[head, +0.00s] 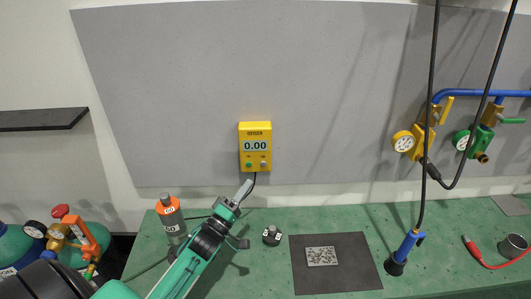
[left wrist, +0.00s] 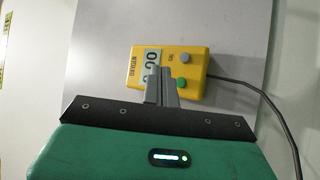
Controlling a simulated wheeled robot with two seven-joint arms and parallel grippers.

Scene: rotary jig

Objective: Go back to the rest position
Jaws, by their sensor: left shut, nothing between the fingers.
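My left gripper (head: 244,187) reaches in from the lower left over the green bench. It is shut with nothing between its fingers. Its tips point up toward the yellow oxygen meter (head: 255,148) on the grey wall panel, just below it in the head view. The meter reads 0.00. In the left wrist view the shut fingers (left wrist: 157,72) overlap the lower part of the meter (left wrist: 190,60), near its grey and green buttons. I cannot tell whether the tips touch it. My right gripper is not in view.
Gauges and valves (head: 424,138) hang right. Gas cylinders (head: 15,245) stand lower left.

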